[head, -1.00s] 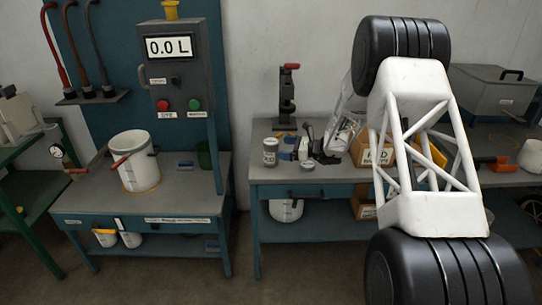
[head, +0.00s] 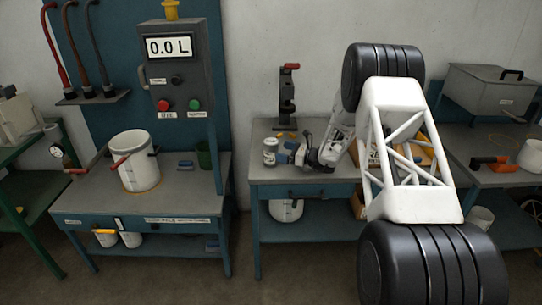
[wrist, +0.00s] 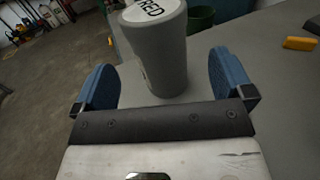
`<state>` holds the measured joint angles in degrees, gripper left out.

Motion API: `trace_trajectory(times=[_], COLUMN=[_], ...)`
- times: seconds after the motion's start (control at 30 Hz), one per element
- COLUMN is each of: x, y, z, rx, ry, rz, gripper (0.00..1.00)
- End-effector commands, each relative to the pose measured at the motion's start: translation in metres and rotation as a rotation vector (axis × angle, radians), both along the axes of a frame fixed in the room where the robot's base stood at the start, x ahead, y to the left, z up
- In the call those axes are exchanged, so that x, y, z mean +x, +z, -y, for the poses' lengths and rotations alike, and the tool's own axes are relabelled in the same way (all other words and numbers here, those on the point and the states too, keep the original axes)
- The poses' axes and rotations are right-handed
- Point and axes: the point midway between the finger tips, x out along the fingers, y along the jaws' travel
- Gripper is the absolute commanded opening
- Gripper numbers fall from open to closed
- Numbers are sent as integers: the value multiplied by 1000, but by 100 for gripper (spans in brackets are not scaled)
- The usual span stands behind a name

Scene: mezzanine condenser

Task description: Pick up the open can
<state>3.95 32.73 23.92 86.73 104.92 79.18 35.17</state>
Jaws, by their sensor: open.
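The can (head: 270,152), small and grey with a pale label, stands upright near the left end of the middle bench. The can is ahead of or just between the fingertips; nothing is gripped.
The middle bench (head: 268,176) has a dark press stand (head: 288,92) behind the can. A yellow piece (wrist: 300,43) and a green cup (wrist: 201,18) show in the wrist view. A white bucket (head: 138,168) stands on the left bench, across a gap. The boxes are partly behind my arm.

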Motion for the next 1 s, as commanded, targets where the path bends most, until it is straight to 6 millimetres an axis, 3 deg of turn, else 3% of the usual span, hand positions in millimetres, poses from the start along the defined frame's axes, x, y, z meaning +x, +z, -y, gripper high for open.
trace_trajectory(times=[0.17, 0.57, 1.0], x=[4, 5, 20], y=[0, 0, 0], z=[-11, -14, -54], rx=[0, 0, 0], ry=[1, 1, 2], rz=[0, 0, 0], gripper=[99, 99, 99])
